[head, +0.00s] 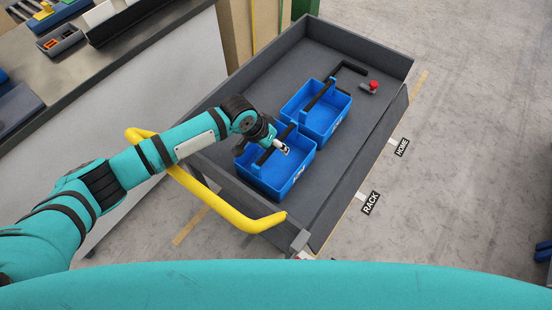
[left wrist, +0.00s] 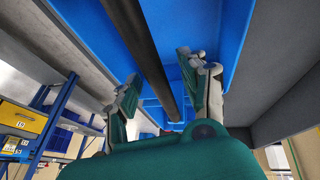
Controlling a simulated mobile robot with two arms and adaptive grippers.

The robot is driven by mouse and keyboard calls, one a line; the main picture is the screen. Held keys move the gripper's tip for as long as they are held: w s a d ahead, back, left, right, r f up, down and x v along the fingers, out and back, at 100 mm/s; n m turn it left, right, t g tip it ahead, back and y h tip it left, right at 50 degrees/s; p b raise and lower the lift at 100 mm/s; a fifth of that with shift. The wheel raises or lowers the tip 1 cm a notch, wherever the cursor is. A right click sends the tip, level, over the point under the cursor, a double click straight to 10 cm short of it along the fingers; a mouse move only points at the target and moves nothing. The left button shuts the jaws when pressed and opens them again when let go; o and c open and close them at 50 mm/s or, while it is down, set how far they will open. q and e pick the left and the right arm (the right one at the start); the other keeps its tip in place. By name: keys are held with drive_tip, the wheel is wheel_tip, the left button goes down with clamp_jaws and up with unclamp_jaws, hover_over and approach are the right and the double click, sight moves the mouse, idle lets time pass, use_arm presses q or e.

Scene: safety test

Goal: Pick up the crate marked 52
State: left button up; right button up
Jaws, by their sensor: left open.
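Two blue crates with black bar handles stand on the grey cart (head: 365,165). The nearer crate (head: 282,189) has white marking on its side, too small to read. The farther crate (head: 322,129) stands just behind it, also with an unreadable white mark. My left gripper (head: 283,149) is over the nearer crate, at its handle. In the left wrist view my left gripper (left wrist: 160,68) is open, with the black handle bar (left wrist: 138,40) running between its fingers and the blue crate wall (left wrist: 232,40) beside them. Whether the fingers touch the bar cannot be told. My right gripper is not in view.
A yellow push handle (head: 222,207) is at the cart's near end, under my left arm. A red-topped grey object (head: 371,87) lies beside the farther crate. A counter (head: 70,75) with bins is at left. Floor labels RACK (head: 371,203) and HOME (head: 402,147) are at right.

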use_arm(q)
drive_tip(key=shift+f, duration=0.25)
idle(0.5)
drive_tip(key=shift+c, duration=0.3)
clamp_jaws()
drive_tip(key=shift+r, duration=0.1)
